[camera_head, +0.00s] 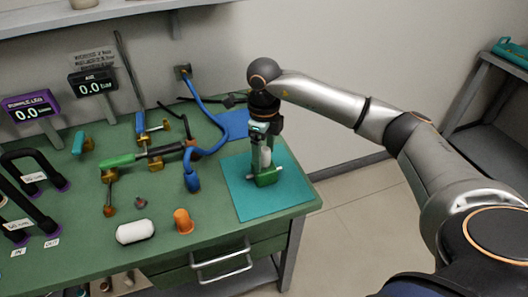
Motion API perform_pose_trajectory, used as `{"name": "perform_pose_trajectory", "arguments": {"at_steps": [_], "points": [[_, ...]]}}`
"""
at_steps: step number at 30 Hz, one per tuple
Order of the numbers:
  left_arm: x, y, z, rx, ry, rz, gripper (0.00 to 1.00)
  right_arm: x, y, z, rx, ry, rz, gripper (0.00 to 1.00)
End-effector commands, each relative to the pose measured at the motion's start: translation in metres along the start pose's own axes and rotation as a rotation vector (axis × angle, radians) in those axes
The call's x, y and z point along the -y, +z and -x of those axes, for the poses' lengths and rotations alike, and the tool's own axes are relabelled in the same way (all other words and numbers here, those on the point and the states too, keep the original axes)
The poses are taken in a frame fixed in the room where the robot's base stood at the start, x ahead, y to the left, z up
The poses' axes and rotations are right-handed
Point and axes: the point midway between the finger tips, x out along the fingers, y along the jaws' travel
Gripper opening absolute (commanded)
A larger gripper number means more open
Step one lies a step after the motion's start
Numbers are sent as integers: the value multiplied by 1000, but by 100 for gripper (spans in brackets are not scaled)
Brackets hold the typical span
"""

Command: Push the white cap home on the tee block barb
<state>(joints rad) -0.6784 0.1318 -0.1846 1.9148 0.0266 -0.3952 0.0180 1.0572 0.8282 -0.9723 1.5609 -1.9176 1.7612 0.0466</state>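The green tee block (267,178) sits on the teal mat (240,200) near the right end of the bench, with a small pale stub on its side. A small white piece (266,157), which looks like the white cap, is directly above the block. My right gripper (262,155) points straight down over the block, its dark fingers around or beside the white piece. The fingers are too small to tell whether they grip it. Whether the cap is fully seated on the barb cannot be told. My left gripper is not in view.
An orange piece (183,221) and a white cylinder (136,231) lie left of the mat. Gauges (94,84) stand at the back left. The mat's front is clear.

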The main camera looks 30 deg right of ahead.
Motion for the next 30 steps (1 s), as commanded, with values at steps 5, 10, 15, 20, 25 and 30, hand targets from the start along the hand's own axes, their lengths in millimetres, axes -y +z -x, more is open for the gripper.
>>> {"name": "perform_pose_trajectory", "arguments": {"at_steps": [5,10,15,20,25,30], "points": [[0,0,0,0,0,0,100,0,0,0,0,0,0,81],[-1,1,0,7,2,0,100,0,0,0,1,0,0,81],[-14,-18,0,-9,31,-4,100,1,2,21,6,-2,1,81],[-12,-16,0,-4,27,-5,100,1,1,60,6,-3,-1,81],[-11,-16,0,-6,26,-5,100,0,1,95,5,-2,0,81],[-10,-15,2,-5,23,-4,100,0,0,118,2,-1,0,81]]}}
